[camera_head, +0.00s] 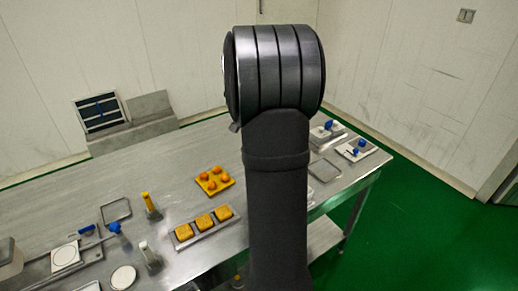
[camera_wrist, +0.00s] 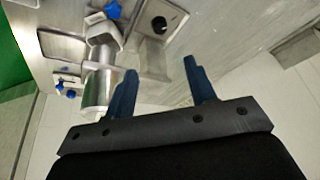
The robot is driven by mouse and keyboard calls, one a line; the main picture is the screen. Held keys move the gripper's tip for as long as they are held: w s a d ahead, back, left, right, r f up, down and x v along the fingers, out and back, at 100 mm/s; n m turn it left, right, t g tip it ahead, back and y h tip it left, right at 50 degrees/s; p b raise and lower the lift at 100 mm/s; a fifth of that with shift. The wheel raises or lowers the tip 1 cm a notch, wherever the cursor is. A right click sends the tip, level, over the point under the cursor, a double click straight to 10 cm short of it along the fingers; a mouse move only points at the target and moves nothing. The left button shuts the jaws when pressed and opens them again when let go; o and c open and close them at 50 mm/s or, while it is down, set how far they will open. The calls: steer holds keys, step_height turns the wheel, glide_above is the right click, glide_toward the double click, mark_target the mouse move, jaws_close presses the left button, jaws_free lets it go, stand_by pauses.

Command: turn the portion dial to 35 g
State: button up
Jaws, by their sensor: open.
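In the wrist view, a round black knob with a light mark (camera_wrist: 159,24), which looks like the portion dial, sits on a pale plate at the top middle. Its scale and setting are too small to read. My gripper (camera_wrist: 160,66) is open, with two dark blue fingers spread apart and nothing between them. The knob lies beyond the fingertips, apart from them. A metal machine part with a cylinder (camera_wrist: 99,82) stands left of the fingers. In the head view my arm hides the middle of the scene, and neither the knob nor my gripper can be made out there.
The steel table (camera_head: 170,160) holds a tray of square yellow cakes (camera_head: 204,226), a yellow plate of orange balls (camera_head: 214,180) and blue-topped items at the right (camera_head: 355,150). Blue knobs (camera_wrist: 112,9) show near the machine part. A vented box (camera_head: 100,112) stands behind the table.

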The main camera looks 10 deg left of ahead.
steer(key=x, duration=1.7)
steer(key=shift+w+f, duration=0.15)
steer(key=shift+f, duration=0.15)
steer(key=c, duration=1)
steer(key=shift+o, duration=0.2)
steer(key=shift+a, duration=0.1)
